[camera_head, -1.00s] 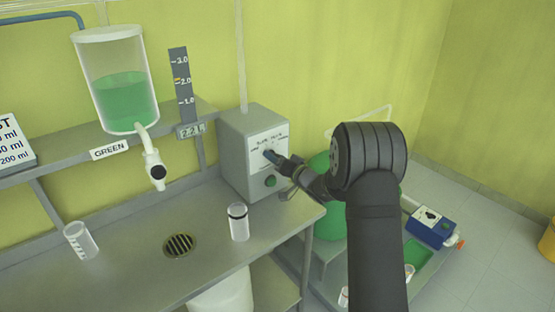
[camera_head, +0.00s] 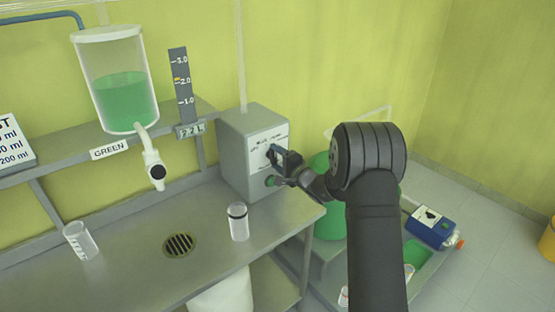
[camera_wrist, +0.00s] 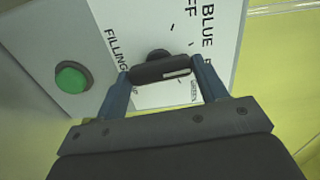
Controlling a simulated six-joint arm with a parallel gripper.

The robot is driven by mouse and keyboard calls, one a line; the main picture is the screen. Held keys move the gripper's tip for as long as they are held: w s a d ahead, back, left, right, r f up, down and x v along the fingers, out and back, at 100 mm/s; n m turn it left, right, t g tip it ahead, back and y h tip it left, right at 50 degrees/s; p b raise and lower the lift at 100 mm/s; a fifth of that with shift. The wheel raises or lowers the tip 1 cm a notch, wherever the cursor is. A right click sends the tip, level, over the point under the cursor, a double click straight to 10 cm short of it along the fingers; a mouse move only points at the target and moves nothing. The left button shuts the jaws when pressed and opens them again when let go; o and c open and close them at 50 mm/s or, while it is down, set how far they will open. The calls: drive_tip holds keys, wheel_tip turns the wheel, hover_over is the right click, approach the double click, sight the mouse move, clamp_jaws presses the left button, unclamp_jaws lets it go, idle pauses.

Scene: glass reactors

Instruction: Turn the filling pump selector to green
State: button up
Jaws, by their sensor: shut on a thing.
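The pump box (camera_head: 234,154) is grey with a white front panel and stands at the back right of the bench. Its black filling selector knob (camera_wrist: 157,66) sits between the blue fingers of my gripper (camera_wrist: 162,82), which is shut on it; the gripper also shows in the camera_head view (camera_head: 272,156). The knob's bar runs from finger to finger, with a white mark (camera_wrist: 177,74) toward the right finger. The panel reads FILLING, OFF and BLUE, partly cut off; a small label by the right finger looks like GREEN. I cannot tell exactly which label the mark meets.
The bench (camera_head: 130,262) holds two clear beakers (camera_head: 238,222) (camera_head: 80,240) and a drain (camera_head: 179,245). A tank of green liquid (camera_head: 118,85) hangs above, with a tap.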

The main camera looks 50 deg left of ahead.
drive_tip(key=m, duration=0.6)
drive_tip(key=shift+m, duration=0.3)
drive_tip(key=m, duration=0.6)
drive_tip(key=shift+f, duration=0.15)
drive_tip(key=o, duration=1)
drive_tip(key=shift+d, duration=0.15)
drive_tip(key=d, duration=1.7)
drive_tip(key=shift+d, duration=0.1)
drive_tip(key=a, duration=1.7)
drive_tip(key=shift+a, duration=0.25)
